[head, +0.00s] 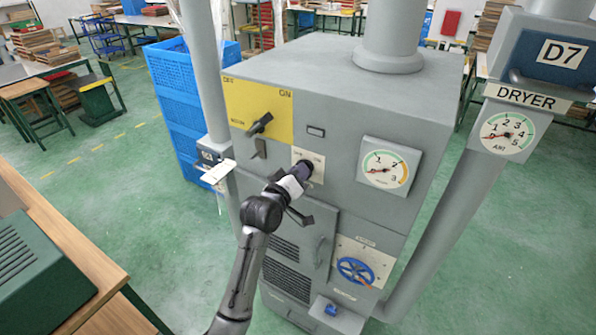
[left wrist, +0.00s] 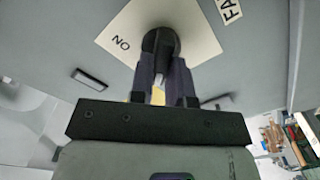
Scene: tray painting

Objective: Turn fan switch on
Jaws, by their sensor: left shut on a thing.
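The fan switch is a dark round knob (left wrist: 158,42) on a cream plate (left wrist: 190,22) with lettering, partly cut off in the left wrist view. My right gripper is in neither view.
The grey cabinet (head: 320,70) also carries a yellow OFF/ON lever panel (head: 250,105), a gauge (head: 385,168) and a blue handwheel (head: 356,271). Grey pipes stand on both sides. Blue crates (head: 180,110) are behind left. A wooden bench (head: 60,245) is at front left.

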